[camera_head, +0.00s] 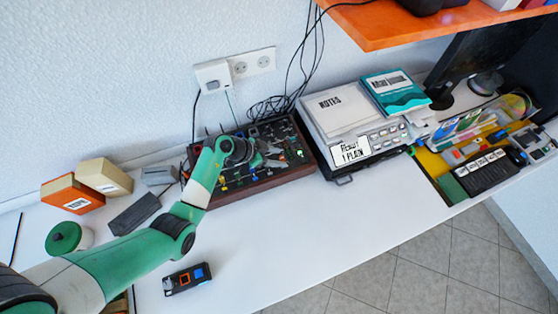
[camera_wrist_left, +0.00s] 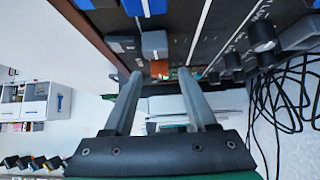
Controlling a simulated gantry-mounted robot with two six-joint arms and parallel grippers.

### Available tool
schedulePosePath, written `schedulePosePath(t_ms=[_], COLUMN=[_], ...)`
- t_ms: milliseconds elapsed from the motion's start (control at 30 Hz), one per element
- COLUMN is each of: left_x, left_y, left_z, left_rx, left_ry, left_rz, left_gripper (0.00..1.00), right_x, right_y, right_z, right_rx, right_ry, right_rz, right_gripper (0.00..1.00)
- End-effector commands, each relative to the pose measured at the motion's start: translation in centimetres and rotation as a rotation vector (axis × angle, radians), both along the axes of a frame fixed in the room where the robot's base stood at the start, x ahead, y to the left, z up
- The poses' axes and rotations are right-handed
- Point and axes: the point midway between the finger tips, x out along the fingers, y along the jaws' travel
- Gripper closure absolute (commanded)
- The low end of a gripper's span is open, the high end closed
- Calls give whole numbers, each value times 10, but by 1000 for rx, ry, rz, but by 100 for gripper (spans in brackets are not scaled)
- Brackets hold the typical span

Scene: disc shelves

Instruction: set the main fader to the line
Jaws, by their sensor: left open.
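The dark mixing console (camera_head: 225,182) with wooden sides lies at the back of the table, below the wall socket. My left gripper (camera_head: 272,160) is over its panel, fingers pointing to the right. In the left wrist view my left gripper (camera_wrist_left: 160,74) is open. A small orange-brown cap (camera_wrist_left: 160,68) shows between its fingertips; contact cannot be told. White lines (camera_wrist_left: 200,30) run along the panel. I cannot tell which cap is the main fader. My right gripper is not in view.
A grey device (camera_head: 340,130) with papers on it stands right of the console. Black cables (camera_head: 268,106) lie behind it. Boxes (camera_head: 72,193) and a green-lidded jar (camera_head: 66,238) are at the left. A small black gadget (camera_head: 187,279) lies in front; the front middle table is clear.

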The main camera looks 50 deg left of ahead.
Motion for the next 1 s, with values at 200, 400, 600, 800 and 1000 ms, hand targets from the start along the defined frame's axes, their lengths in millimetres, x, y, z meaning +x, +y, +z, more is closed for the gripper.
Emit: schedulePosePath(t_ms=[200,400,600,800,1000], left_x=[7,7,7,7,7], left_y=[-3,-3,-3,-3,-3], left_z=[-7,-7,-7,-7,-7], left_rx=[0,0,0,0,-1], left_ry=[-1,-1,0,0,0], left_rz=[-1,-1,0,0,-1], left_gripper=[43,50,86,100,100], right_x=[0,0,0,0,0], right_y=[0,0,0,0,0], right_z=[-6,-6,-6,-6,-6], right_rx=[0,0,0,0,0], right_ry=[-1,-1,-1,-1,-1], right_rz=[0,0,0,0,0], right_gripper=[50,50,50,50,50])
